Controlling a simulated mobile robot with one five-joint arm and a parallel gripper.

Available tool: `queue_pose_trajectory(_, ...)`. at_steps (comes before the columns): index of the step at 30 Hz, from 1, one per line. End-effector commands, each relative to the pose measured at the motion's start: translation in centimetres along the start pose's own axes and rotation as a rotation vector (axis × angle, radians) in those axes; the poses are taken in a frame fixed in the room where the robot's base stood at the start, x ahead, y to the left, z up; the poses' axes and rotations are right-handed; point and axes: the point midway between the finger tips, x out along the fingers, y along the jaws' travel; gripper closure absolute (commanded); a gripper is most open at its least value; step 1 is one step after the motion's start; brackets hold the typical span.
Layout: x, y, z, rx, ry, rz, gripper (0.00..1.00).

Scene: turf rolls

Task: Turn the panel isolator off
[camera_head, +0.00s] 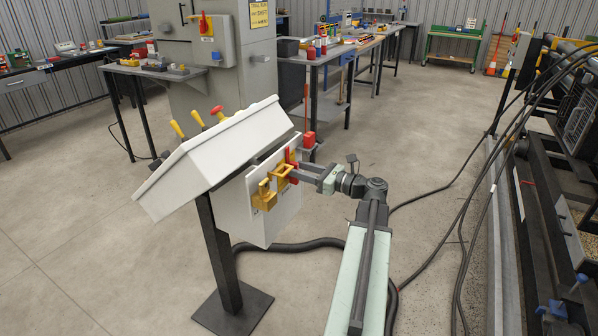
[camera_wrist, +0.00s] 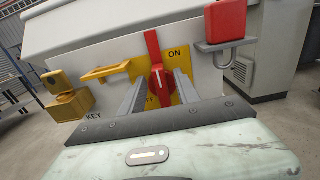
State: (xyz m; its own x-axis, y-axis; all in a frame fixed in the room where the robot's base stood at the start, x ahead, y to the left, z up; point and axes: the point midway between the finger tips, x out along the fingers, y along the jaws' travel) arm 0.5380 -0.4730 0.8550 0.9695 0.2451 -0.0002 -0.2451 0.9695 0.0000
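The panel isolator is a red rotary handle (camera_wrist: 153,50) on a yellow plate (camera_wrist: 177,58) marked ON at its upper right. The handle stands nearly upright, its top leaning slightly left. In the head view the handle (camera_head: 289,158) shows on the white panel (camera_head: 236,207) under a sloped console. My gripper (camera_wrist: 160,82) faces the plate, its two grey fingers apart on either side of the handle's lower part. I cannot tell whether they touch it. In the head view my gripper (camera_head: 296,172) reaches the panel from the right. The plate's lower lettering is partly hidden.
Left of the handle are a yellow bracket (camera_wrist: 106,72) and a yellow block (camera_wrist: 69,105) by a KEY label. Black cables (camera_head: 470,190) cross the floor. The floor left of the post is clear.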

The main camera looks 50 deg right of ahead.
Motion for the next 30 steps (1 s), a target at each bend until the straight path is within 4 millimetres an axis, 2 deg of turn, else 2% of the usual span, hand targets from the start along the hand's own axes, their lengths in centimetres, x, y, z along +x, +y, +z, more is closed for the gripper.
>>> queue_pose_trajectory(9,0.5,0.0,0.0,0.0,0.0,0.0,0.62)
queue_pose_trajectory(13,0.5,0.0,0.0,0.0,0.0,-0.001,0.98)
queue_pose_trajectory(14,0.5,0.0,0.0,0.0,0.0,0.0,1.0)
queue_pose_trajectory(16,0.5,0.0,0.0,0.0,0.0,0.0,1.0)
queue_pose_trajectory(17,0.3,1.2,0.0,0.0,0.0,-0.006,1.0)
queue_pose_trajectory(20,0.3,0.3,0.0,-0.003,0.001,-0.001,1.0)
queue_pose_trajectory(30,0.2,0.3,-0.1,-0.123,0.002,0.001,1.0)
